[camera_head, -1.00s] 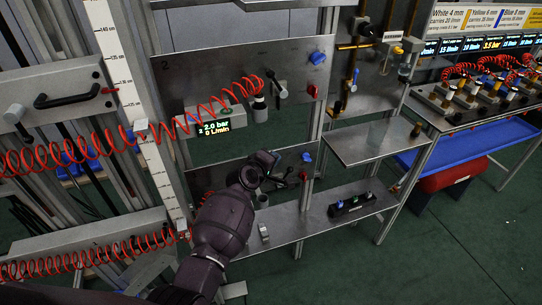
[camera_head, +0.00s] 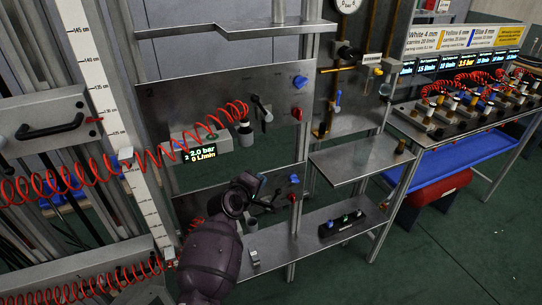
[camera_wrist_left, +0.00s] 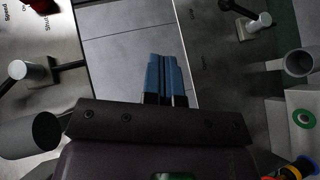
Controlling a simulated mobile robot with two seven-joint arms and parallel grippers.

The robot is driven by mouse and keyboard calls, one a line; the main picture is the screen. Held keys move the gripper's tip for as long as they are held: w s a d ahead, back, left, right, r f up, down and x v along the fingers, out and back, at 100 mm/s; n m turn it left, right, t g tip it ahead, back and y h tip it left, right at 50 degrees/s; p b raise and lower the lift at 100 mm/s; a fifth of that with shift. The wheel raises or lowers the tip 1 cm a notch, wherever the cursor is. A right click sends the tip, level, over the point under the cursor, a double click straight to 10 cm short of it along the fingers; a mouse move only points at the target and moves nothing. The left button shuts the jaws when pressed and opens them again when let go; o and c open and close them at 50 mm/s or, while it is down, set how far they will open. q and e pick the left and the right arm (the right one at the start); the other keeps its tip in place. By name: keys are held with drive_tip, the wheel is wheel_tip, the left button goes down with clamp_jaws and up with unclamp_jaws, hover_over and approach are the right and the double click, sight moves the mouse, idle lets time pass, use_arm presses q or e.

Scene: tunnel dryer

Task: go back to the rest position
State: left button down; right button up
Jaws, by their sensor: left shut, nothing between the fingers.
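My left arm comes in at the bottom of the head view, a dark forearm and wrist. Its gripper (camera_head: 256,186) is in front of the lower panel, just above the lower metal shelf (camera_head: 300,240). The fingers are hard to make out there. In the left wrist view the blue-tipped fingers (camera_wrist_left: 163,76) lie side by side, closed, with nothing between them. My right gripper is in neither view.
The upper panel holds a pressure display (camera_head: 200,155) and a coiled red hose (camera_head: 150,165) stretched across the left. A black block (camera_head: 345,227) sits on the lower shelf. The middle shelf (camera_head: 355,162) is mostly bare. Green floor (camera_head: 420,265) is open at right.

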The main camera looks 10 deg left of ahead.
use_arm(q)
wheel_tip(320, 180, up, 4)
drive_tip(key=a+m+t+y, duration=0.2)
drive_tip(key=m, duration=0.3)
drive_tip(key=s+a+f+m+y, duration=0.1)
drive_tip(key=s+a+f+m, duration=0.25)
drive_tip(key=s, duration=0.35)
drive_tip(key=s+a+f+m+g+b, duration=0.1)
drive_tip(key=s+a+f, duration=0.1)
drive_tip(key=s+f, duration=0.3)
drive_tip(key=s+a+f+m+g+y+b, duration=0.1)
drive_tip(key=s+f, duration=0.5)
drive_tip(key=s, duration=0.7)
drive_tip(key=s+a+f+m+g, duration=0.2)
drive_tip(key=s+f, duration=0.3)
drive_tip(key=s, duration=0.5)
drive_tip(key=shift+a+f+m+g+y+b, duration=0.2)
drive_tip(key=shift+a+m+g+y+b, duration=0.15)
drive_tip(key=shift+a, duration=0.35)
drive_tip(key=shift+s, duration=0.1)
